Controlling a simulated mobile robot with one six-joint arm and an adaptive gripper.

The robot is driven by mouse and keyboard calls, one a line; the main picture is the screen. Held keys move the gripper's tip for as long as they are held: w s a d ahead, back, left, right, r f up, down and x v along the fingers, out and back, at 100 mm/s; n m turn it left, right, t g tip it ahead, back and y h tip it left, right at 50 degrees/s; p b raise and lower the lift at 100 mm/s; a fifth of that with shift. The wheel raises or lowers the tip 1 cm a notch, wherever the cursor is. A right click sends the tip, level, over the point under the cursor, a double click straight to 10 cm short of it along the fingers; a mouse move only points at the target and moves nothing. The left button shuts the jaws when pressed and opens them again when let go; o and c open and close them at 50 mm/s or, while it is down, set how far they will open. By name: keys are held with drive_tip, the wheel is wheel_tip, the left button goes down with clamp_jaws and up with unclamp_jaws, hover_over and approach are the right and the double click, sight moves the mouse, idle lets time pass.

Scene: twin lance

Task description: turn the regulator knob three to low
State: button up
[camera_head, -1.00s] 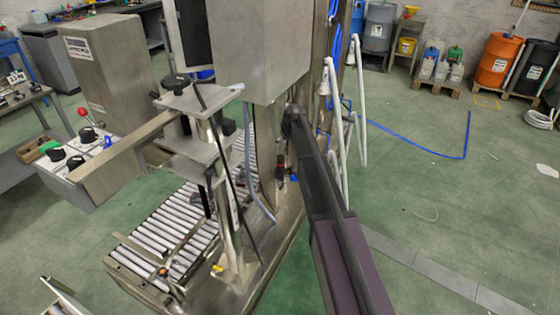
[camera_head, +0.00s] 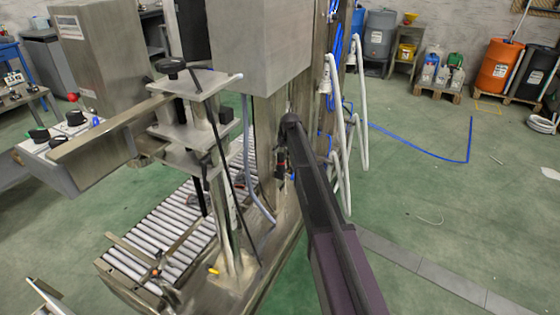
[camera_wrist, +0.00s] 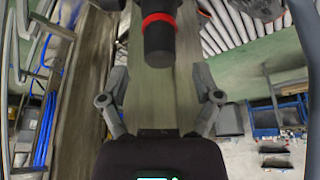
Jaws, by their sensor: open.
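A black cylindrical knob with a red ring (camera_wrist: 160,32) hangs in the upper middle of the wrist view, in front of a steel post. My gripper (camera_wrist: 160,74) is open, with one finger on each side below the knob's end. The fingers do not appear to touch it. In the head view a small black part with red on it (camera_head: 281,162) sits on the steel column beside the end of my arm; it looks like the same knob. My gripper is mostly hidden there behind my arm. No number or low mark is readable.
A roller conveyor (camera_head: 160,235) runs below the column. A steel bracket with a black handwheel (camera_head: 171,68) stands left of it. A control box with several knobs (camera_head: 62,150) is at far left. White hoses (camera_head: 358,125) hang at right.

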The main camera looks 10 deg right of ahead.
sight(281, 154)
drive_tip(key=shift+b+x, duration=1.45)
drive_tip(key=shift+x, duration=0.45)
clamp_jaws()
drive_tip(key=shift+a, duration=0.15)
